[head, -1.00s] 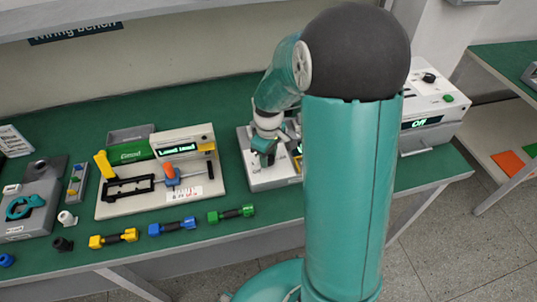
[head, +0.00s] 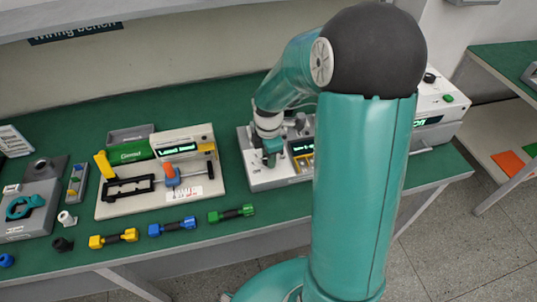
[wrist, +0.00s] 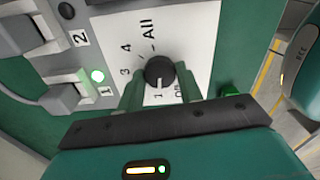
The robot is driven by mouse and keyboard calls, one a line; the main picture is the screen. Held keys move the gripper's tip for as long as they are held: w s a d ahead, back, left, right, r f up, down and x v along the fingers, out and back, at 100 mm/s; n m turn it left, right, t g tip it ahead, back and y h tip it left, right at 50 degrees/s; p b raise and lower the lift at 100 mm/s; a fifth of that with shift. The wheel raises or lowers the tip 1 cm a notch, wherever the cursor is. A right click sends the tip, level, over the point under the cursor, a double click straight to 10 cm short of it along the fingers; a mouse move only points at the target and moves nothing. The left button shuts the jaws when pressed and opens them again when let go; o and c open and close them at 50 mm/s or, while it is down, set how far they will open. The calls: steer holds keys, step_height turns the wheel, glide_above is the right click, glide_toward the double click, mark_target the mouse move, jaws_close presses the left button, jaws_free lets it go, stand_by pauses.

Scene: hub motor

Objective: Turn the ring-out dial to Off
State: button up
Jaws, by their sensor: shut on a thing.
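The ring-out dial is a round black knob (wrist: 160,72) on a white plate (wrist: 190,30) marked All, 4, 3, 1 and Off in the wrist view. My gripper (wrist: 160,88) has its two green fingers on either side of the knob, shut on it. The 1 and Off marks lie between the fingers, and Off is partly covered. The knob's exact pointing is hard to tell. In the head view my gripper (head: 272,150) is over the grey tester box (head: 268,179), hiding the dial. The box has a lit display (head: 302,146).
Grey terminals numbered 1 and 2 stand left of the dial, with a green light (wrist: 98,76) by terminal 1. A crimp fixture (head: 165,188) sits left of the tester. Yellow, blue and green connectors (head: 231,214) lie along the front edge.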

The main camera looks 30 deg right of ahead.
steer(key=n, duration=0.3)
steer(key=shift+n, duration=2.3)
steer(key=o, duration=1)
step_height(320, 180, up, 14)
steer(key=shift+f, duration=0.1)
steer(key=shift+s, duration=0.1)
